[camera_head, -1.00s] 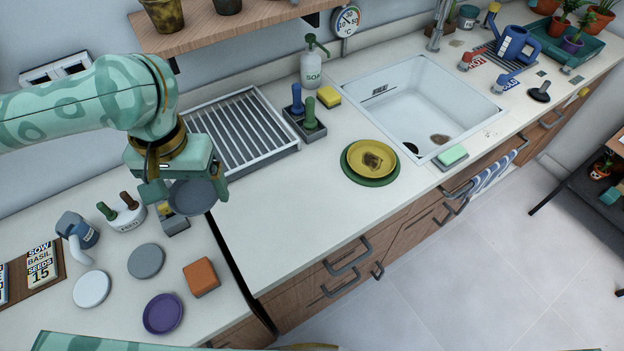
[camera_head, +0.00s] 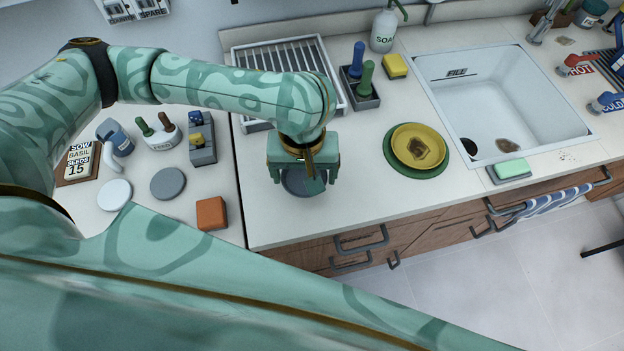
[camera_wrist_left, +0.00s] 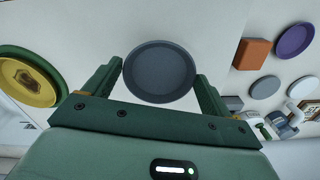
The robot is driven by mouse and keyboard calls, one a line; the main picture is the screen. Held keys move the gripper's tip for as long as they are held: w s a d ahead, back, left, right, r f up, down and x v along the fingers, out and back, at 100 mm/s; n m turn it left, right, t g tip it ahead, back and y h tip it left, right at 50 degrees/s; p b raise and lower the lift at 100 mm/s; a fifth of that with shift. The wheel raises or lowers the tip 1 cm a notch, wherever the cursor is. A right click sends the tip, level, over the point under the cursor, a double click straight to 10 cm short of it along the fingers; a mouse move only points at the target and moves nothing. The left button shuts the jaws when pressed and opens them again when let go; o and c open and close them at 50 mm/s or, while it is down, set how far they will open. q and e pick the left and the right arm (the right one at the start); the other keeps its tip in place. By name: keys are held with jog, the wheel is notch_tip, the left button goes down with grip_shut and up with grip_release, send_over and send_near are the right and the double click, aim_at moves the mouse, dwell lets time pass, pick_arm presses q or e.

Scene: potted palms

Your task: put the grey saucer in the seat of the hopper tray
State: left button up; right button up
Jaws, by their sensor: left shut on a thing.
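The dark grey saucer (camera_head: 296,184) is in my left gripper (camera_head: 304,178), above the white counter left of the yellow dish in the head view. In the left wrist view the saucer (camera_wrist_left: 160,72) sits between the two green fingers (camera_wrist_left: 160,82), one at each side, with its round rim and shallow face showing. The gripper's body and fingers partly cover it in the head view. I cannot pick out the hopper tray with its seat for certain. My right gripper does not show.
A yellow dish (camera_head: 418,146) on a green plate (camera_head: 443,166) stands to the right, beside the sink (camera_head: 505,100). The drying rack (camera_head: 277,58) and brush holder (camera_head: 361,98) are behind. Left are an orange block (camera_head: 211,213), grey disc (camera_head: 168,183) and white disc (camera_head: 115,194). The front counter is clear.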

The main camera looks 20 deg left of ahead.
pick_arm(q)
jog(key=shift+w+f+b, duration=0.5)
jog(key=shift+w+f, duration=0.4)
jog(key=shift+f, duration=0.25)
jog(key=f+b, duration=0.1)
jog(key=f, duration=0.1)
jog(key=f+b, duration=0.2)
jog(key=shift+w, duration=0.2)
jog(key=shift+r, duration=0.25)
jog(key=o, duration=0.8)
jog(key=shift+o, duration=0.2)
jog(key=shift+f, duration=0.1)
